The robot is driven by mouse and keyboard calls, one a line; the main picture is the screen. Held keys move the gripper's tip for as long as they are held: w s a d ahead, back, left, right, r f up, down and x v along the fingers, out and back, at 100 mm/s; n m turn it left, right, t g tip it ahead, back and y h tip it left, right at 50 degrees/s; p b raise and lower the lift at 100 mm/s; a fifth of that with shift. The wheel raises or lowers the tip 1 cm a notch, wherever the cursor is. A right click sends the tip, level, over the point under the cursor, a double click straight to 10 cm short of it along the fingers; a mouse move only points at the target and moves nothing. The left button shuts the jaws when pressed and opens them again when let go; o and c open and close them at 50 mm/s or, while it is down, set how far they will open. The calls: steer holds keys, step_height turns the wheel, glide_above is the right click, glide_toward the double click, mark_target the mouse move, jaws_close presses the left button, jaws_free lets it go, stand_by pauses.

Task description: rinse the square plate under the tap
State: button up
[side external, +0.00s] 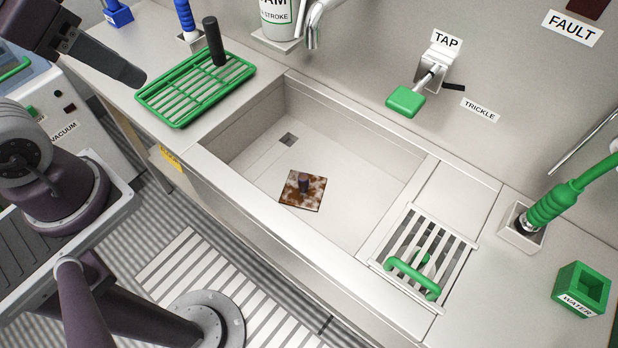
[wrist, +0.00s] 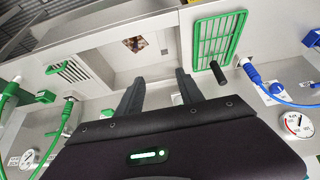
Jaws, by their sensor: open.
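The square plate (side external: 299,197) lies in the sink basin, blotched brown and whitish, with a dark upright knob (side external: 304,183) at its middle. It also shows small in the wrist view (wrist: 135,45). The metal tap spout (side external: 313,30) hangs over the sink's back edge. A lever with a green handle (side external: 405,101) is on the back wall under the TAP label. My gripper (wrist: 160,82) is open and empty, well apart from the plate.
A green draining rack (side external: 178,105) with a dark upright post (side external: 213,42) stands left of the sink (side external: 345,165). A slatted grate (side external: 408,240) with a green handle lies to its right. A green hose grip (side external: 560,200) and a green WATER box (side external: 583,290) are farther right.

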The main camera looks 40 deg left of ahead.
steer(key=c, duration=0.6)
steer(key=shift+w+r, duration=0.15)
jaws_close()
steer(key=w+d+r+g, duration=0.1)
steer(key=w+d+r, duration=0.4)
steer(key=w, duration=0.4)
steer(key=w+d+r+g, duration=0.1)
steer(key=w+d+r, duration=0.4)
steer(key=w, duration=0.4)
steer(key=w+d+f, duration=0.2)
steer(key=w+d, duration=0.1)
steer(key=d, duration=0.5)
steer(key=w+d+f, duration=0.3)
steer(key=d, duration=0.5)
steer(key=shift+w+d, duration=0.1)
